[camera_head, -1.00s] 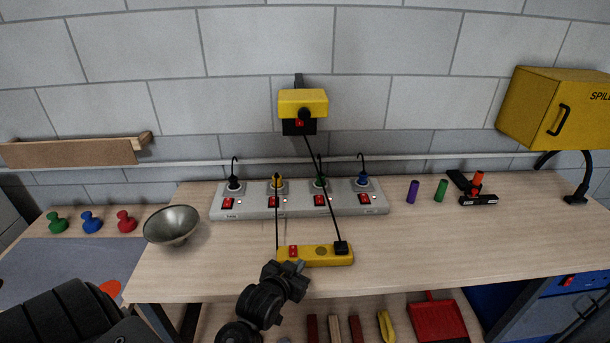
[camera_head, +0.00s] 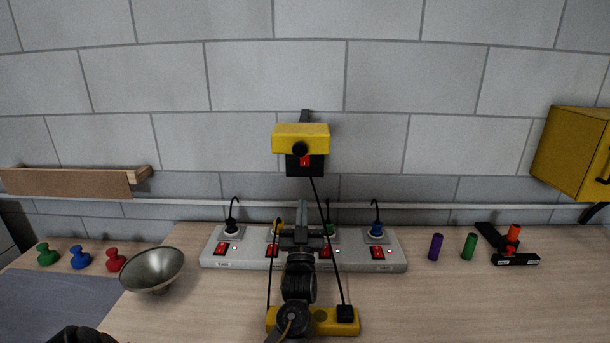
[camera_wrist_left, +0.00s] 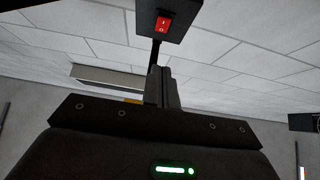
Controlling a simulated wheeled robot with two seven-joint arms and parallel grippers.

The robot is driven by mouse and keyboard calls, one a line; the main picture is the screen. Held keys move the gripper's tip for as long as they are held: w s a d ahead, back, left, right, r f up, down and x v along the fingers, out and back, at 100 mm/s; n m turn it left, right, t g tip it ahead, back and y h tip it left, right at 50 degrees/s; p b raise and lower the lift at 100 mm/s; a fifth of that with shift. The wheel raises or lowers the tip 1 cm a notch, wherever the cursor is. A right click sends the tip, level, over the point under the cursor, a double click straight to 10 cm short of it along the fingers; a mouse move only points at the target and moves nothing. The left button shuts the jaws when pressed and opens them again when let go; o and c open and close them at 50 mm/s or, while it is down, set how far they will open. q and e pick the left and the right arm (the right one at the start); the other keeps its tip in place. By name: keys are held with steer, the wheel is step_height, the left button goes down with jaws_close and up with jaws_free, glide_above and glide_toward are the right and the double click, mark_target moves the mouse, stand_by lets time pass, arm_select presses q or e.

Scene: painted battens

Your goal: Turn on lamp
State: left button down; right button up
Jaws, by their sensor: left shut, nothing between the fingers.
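My left gripper (camera_head: 302,206) points upward below the lamp, in front of the grey power strip. Its fingers (camera_wrist_left: 161,75) are shut with nothing between them. The fingertips are below the switch, with a visible gap in the left wrist view. My right gripper is out of view.
A grey power strip (camera_head: 218,262) with several plugs and red switches stands at the wall. A metal bowl (camera_head: 153,268) is at left; a yellow cabinet (camera_head: 575,150) hangs at right.

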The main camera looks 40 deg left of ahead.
mark_target(305, 161)
arm_select(q)
steer(key=shift+w+a+f+p+x, duration=0.35)
steer(key=shift+p+x, duration=0.65)
steer(key=shift+x, duration=1.15)
steer(key=shift+w+f+p+x, duration=0.15)
steer(key=shift+f+p+x, duration=0.3)
steer(key=shift+p+x, duration=1.15)
steer(key=shift+w+a+f+p+x, duration=0.25)
steer(key=shift+f+p+x, duration=0.2)
steer(key=shift+x, duration=2.25)
